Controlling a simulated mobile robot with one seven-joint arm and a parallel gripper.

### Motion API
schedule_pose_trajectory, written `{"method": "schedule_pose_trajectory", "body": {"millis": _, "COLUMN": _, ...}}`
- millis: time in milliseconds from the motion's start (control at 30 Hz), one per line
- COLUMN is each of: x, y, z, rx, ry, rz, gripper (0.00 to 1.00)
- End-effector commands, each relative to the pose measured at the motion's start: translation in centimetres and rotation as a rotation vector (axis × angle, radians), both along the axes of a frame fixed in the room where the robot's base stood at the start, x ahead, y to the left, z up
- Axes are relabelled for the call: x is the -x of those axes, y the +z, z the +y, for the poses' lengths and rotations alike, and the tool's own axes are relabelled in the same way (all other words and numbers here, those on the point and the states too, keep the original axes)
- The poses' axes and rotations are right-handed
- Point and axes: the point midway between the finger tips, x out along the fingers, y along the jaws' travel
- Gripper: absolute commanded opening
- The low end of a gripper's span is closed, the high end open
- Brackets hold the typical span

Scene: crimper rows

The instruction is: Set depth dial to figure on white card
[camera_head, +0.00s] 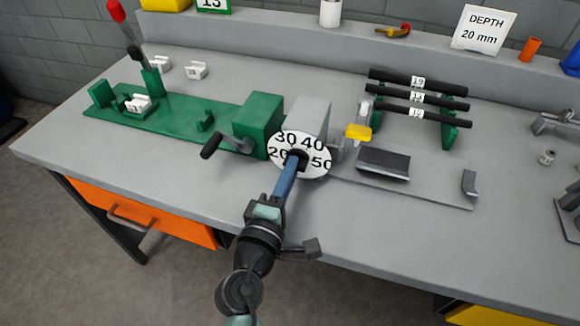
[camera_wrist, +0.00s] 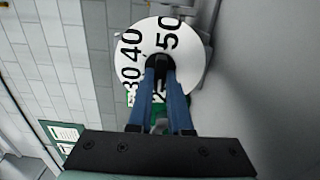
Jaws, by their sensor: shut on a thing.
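The depth dial (camera_head: 317,164) is a white disc with black figures on the front of a grey block (camera_head: 308,116). In the head view 30 and 40 stand along its top, 20 at the left and 50 at the right. My gripper (camera_head: 297,160) is shut on the dark knob at the dial's centre. The wrist view shows the dial (camera_wrist: 133,72) with both blue fingers of my gripper (camera_wrist: 160,72) at its black knob, covering part of the lower figures. The white card (camera_head: 483,29) on the back ledge reads DEPTH 20 mm.
A green crank machine (camera_head: 258,121) with a black handle stands left of the dial. A rack with several black tubes (camera_head: 418,97) and a grey plate (camera_head: 440,194) are to the right. A red-tipped lever (camera_head: 117,14) rises at the left. The bench front (camera_head: 200,185) is clear.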

Motion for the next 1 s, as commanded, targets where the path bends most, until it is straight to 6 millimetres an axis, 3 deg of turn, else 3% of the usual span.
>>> {"method": "schedule_pose_trajectory", "body": {"millis": 767, "x": 0.04, "y": -0.18, "z": 0.02, "rx": 0.097, "ry": 0.0, "rz": 0.034, "gripper": 0.0}}
{"method": "schedule_pose_trajectory", "body": {"millis": 800, "x": 0.04, "y": -0.17, "z": 0.02, "rx": 0.097, "ry": 0.0, "rz": 0.034, "gripper": 0.25}}
{"method": "schedule_pose_trajectory", "body": {"millis": 933, "x": 0.02, "y": -0.14, "z": 0.03, "rx": 0.095, "ry": 0.0, "rz": 0.033, "gripper": 0.47}}
{"method": "schedule_pose_trajectory", "body": {"millis": 1000, "x": 0.02, "y": -0.11, "z": 0.01, "rx": 0.096, "ry": 0.0, "rz": 0.032, "gripper": 0.47}}
